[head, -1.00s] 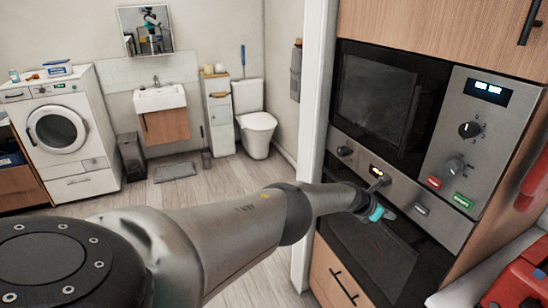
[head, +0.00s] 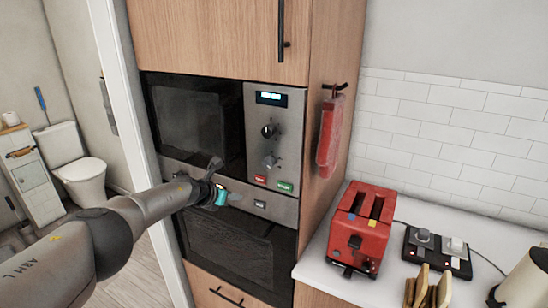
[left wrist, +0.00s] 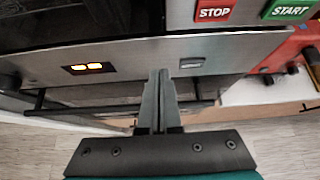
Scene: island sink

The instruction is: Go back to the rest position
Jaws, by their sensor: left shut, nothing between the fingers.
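My left gripper (head: 226,180) is in front of the built-in oven unit, near the steel panel between the microwave (head: 200,120) and the oven door (head: 235,245). In the left wrist view my left gripper (left wrist: 160,78) has its two dark fingers together with nothing between them. The steel panel (left wrist: 130,65) with a small lit display fills the view behind them. The red STOP button (left wrist: 214,11) and the green START button (left wrist: 288,10) show above. My right gripper is not in view.
A red toaster (head: 358,230) stands on the white counter (head: 325,262) at right, with a black switch box (head: 437,250) beside it. A toilet (head: 82,178) stands at far left. A wall edge (head: 118,90) runs left of the cabinet.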

